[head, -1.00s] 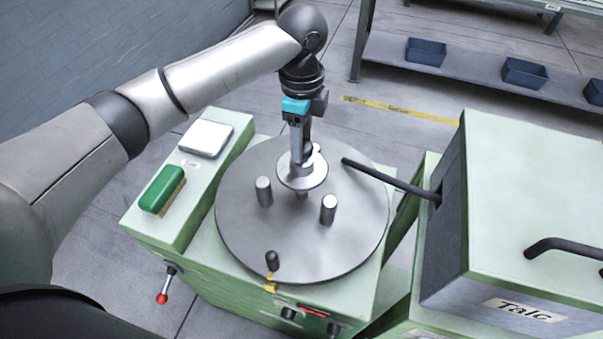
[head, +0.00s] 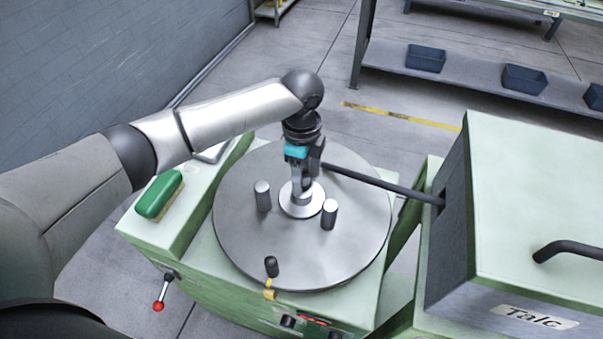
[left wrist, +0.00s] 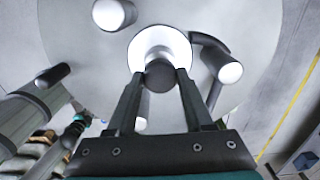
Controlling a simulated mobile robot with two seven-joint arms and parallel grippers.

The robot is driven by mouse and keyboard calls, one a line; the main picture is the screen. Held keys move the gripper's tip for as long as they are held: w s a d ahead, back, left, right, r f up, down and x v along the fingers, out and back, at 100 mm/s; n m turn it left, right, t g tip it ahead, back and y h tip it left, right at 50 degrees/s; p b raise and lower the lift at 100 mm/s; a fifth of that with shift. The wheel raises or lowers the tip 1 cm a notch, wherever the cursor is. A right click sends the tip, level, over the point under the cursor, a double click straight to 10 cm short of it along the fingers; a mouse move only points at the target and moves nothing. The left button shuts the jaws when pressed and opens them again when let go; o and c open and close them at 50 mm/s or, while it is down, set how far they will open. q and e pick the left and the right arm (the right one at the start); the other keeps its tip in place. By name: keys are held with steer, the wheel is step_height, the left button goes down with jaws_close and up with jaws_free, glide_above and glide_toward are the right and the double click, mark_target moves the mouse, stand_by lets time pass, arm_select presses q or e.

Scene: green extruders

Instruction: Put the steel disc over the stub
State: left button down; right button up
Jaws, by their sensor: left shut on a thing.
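The steel disc (head: 291,208) is a small round plate, low over the middle of the big round turntable (head: 255,245). My left gripper (head: 302,194) points down from above and is shut on the disc's darker central knob. In the left wrist view the fingertips (left wrist: 159,80) close on that knob, with the bright disc (left wrist: 178,40) beyond it. The stub under the disc is hidden, and I cannot tell whether the disc touches the turntable. Upright steel posts stand left (head: 263,196) and right (head: 330,214) of the disc. My right gripper is out of view.
A black rod (head: 380,178) reaches from the grey-green box (head: 540,190) over the turntable near my gripper. A small dark knob (head: 271,266) stands at the front rim. A green brush (head: 160,194) lies on the left ledge. Blue bins (head: 426,55) stand on the back shelf.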

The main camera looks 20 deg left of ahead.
arm_select(q)
steer(key=shift+c, duration=1.4)
jaws_free()
steer(key=shift+f, duration=0.1)
step_height(320, 180, up, 12)
steer(key=p, duration=0.2)
steer(key=shift+r, duration=0.2)
